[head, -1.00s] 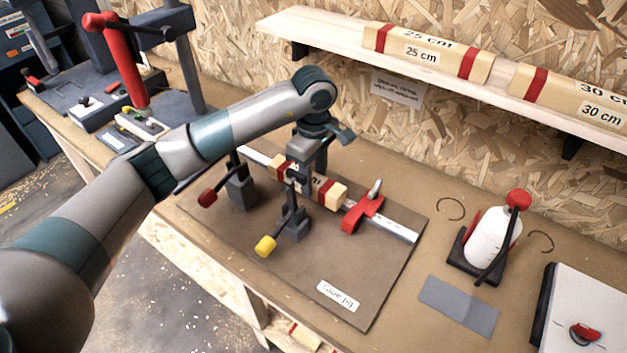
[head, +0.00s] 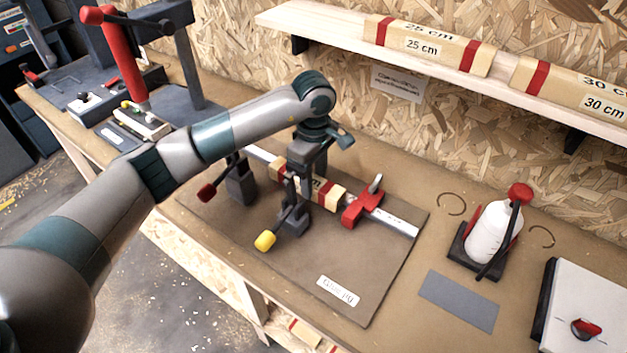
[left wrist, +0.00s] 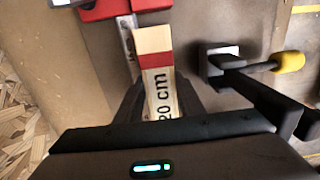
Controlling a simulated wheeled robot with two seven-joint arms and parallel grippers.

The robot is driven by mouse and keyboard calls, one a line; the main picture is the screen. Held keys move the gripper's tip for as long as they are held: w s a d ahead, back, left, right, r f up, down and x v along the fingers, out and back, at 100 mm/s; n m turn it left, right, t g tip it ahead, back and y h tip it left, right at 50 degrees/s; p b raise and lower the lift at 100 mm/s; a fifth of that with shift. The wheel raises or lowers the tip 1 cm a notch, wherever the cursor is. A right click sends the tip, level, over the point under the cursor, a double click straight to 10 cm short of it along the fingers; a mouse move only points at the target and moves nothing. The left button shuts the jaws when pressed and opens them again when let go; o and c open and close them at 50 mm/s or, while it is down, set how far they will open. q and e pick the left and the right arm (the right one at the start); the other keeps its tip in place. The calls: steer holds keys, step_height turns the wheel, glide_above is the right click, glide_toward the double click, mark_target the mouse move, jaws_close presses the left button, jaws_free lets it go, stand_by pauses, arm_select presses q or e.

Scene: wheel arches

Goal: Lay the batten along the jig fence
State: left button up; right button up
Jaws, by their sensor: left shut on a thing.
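The batten (head: 335,198), pale wood with red bands, lies low over the brown glue jig board (head: 300,265). In the left wrist view the batten (left wrist: 154,42) shows a "20 cm" label. My left gripper (head: 309,177) is shut on it from above. The pale metal fence strip (head: 397,225) runs behind the batten; the wrist view shows the strip (left wrist: 127,40) close along its left side. The red stop (head: 361,208) sits near the batten's right end. I cannot tell whether batten and fence or stop touch. Clamps partly hide the batten. My right gripper is out of view.
A yellow-handled clamp (head: 290,222) and a red-handled clamp (head: 238,185) stand in front of the batten. A white bottle (head: 491,232) stands at the right, beside a grey pad (head: 459,300). A shelf (head: 340,38) with longer battens overhangs the back.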

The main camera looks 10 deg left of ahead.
mark_target(314, 180)
arm_select(q)
steer(key=shift+f, duration=0.15)
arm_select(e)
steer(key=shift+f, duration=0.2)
arm_select(q)
steer(key=o, duration=1.2)
steer(key=shift+c, duration=0.2)
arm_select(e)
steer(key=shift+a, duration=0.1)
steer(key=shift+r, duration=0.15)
arm_select(q)
steer(key=shift+r+p, duration=0.7)
steer(key=shift+p, duration=0.05)
step_height(314, 180, up, 12)
steer(key=b, duration=0.5)
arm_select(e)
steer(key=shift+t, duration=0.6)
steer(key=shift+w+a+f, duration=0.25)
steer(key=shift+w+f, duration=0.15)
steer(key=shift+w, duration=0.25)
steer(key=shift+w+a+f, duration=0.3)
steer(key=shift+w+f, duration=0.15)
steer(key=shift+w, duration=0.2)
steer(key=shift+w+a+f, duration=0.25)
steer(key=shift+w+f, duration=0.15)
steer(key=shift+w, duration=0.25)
